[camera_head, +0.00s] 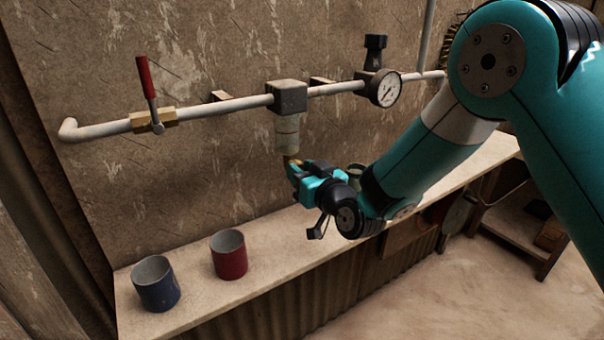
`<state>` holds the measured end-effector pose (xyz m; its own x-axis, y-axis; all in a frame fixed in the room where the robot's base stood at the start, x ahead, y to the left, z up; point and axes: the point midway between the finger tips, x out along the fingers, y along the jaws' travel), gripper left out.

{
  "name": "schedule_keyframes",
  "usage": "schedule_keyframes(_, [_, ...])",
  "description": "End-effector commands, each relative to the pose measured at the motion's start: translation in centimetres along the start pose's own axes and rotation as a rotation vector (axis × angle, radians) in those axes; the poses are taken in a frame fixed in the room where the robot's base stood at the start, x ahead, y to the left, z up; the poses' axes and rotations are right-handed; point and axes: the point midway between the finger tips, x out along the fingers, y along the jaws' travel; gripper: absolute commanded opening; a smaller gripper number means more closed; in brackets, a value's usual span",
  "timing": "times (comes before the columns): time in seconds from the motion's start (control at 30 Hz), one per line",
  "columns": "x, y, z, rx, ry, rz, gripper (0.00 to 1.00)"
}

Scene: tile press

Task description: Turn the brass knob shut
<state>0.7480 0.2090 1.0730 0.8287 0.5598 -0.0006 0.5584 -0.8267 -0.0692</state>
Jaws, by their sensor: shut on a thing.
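The brass knob (293,161) sits below a grey vertical fitting (287,133) that hangs from the block on the wall pipe. Only a small brass-coloured part of it shows, and the rest is hidden by my gripper (295,170). My teal and black gripper reaches in from the right and is shut on the knob. The knob's turned position cannot be made out.
A wall pipe (240,104) carries a red-handled lever valve (147,80) at left and a pressure gauge (384,89) at right. A blue cup (157,285) and red cup (229,256) stand on the ledge (290,240) below. A green cup-like thing (356,171) is partly hidden behind my arm.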

Motion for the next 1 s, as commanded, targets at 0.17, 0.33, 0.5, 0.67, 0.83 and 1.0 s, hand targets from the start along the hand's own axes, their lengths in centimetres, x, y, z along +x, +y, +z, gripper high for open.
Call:
schedule_keyframes(0.17, [0.00, 0.04, 0.03, 0.164, 0.000, 0.000, 0.10])
schedule_keyframes(0.33, [0.00, 0.07, -0.02, 0.326, 0.001, 0.000, 0.10])
schedule_keyframes(0.5, [0.00, 0.10, -0.05, 0.487, 0.001, 0.001, 0.10])
schedule_keyframes(0.67, [0.01, 0.12, -0.11, 0.640, 0.001, 0.001, 0.10])
schedule_keyframes(0.83, [0.01, 0.15, -0.16, 0.802, 0.002, 0.001, 0.10])
schedule_keyframes(1.0, [0.01, 0.19, -0.18, 0.958, 0.002, 0.001, 0.10])
